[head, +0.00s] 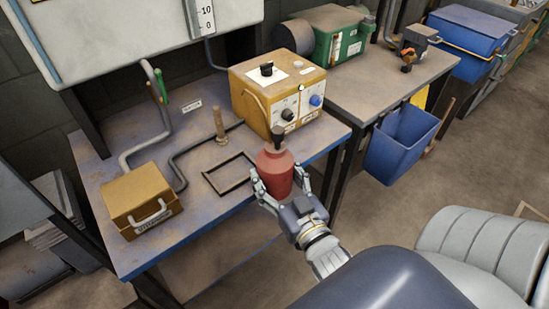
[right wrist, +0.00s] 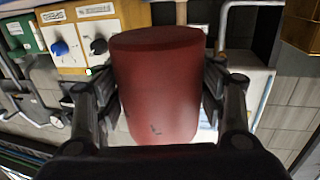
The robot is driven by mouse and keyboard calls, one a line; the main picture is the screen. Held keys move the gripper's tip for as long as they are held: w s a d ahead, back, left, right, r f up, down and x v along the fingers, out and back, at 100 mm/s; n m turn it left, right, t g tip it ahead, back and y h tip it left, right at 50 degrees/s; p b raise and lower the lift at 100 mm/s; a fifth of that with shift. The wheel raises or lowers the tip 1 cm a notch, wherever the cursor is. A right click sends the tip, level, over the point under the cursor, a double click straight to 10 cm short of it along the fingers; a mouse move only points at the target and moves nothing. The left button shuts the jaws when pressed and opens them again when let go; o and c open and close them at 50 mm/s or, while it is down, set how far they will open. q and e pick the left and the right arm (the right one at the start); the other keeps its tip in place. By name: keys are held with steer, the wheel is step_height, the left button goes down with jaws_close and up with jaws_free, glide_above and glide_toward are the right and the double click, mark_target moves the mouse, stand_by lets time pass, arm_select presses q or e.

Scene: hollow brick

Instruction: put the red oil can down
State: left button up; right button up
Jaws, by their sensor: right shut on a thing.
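The red oil can (head: 275,172) has a dark spout on top and stands upright in my right gripper (head: 279,178). My right gripper is shut around the can's sides, one finger on each side. In the right wrist view the red can (right wrist: 157,85) fills the space between both fingers. In the head view it appears at the blue bench's front edge, in front of the yellow control box. I cannot tell whether its base touches anything. A dark rectangular outline (head: 224,190) lies on the bench (head: 205,205) just left of the can. My left gripper is not in view.
The yellow control box (head: 262,98) stands behind the can. A small yellow case (head: 128,205) is at the bench's left, with grey hoses and a wooden peg (head: 219,125) between. A second table (head: 375,90) and a blue bin (head: 400,145) are to the right.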

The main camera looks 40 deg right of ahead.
mark_target(277, 188)
steer(key=s+a, duration=0.1)
steer(key=s, duration=0.1)
steer(key=shift+s+a+r, duration=0.3)
steer(key=shift+a, duration=0.05)
steer(key=s+a+r+n+y+p, duration=0.1)
steer(key=a+r+y+p, duration=0.1)
steer(key=a, duration=0.3)
steer(key=shift+s+a+r+n+y+p, duration=0.2)
steer(key=shift+s+r+n+y+p, duration=0.15)
steer(key=shift+r, duration=0.25)
steer(key=shift+s, duration=0.1)
